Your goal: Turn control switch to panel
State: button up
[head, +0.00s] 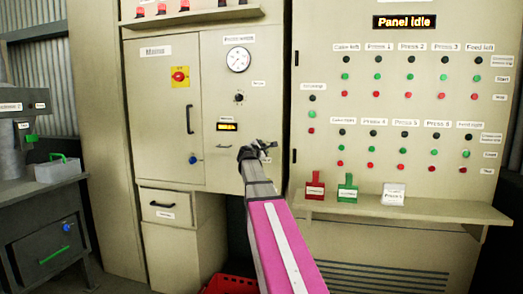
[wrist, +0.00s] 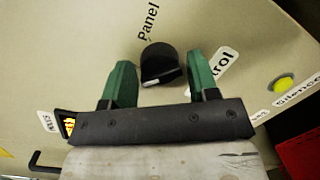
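The control switch is a round black knob (wrist: 160,65) with a pale mark on its lower face in the wrist view. A "Panel" label (wrist: 148,22) lies above it, and a partly hidden label ending in "rol" (wrist: 222,65) lies to its right. My gripper (wrist: 159,64) has two green fingers, open, one on each side of the knob with a gap to each. I cannot tell how deep they reach. In the head view my gripper (head: 262,150) is at the beige cabinet (head: 215,70), and the knob is hidden there.
A yellow button (wrist: 283,84) labelled "Silence" lies right of the knob in the wrist view. The right-hand panel has a display (head: 404,22) reading "Panel Idle". A shelf (head: 440,207) juts out below it. A red crate (head: 230,284) stands low under my arm.

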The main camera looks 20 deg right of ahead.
jog(key=c, duration=0.5)
jog(key=m, duration=0.3)
jog(key=shift+r+m, duration=0.1)
jog(key=shift+m, duration=0.3)
jog(key=m+y, duration=0.1)
jog(key=m, duration=0.2)
jog(key=shift+d+r+m+y, duration=0.1)
jog(key=shift+m+y, duration=0.35)
jog(key=shift+m, duration=1.9)
jog(key=shift+m+y, duration=0.45)
jog(key=shift+m, duration=1.9)
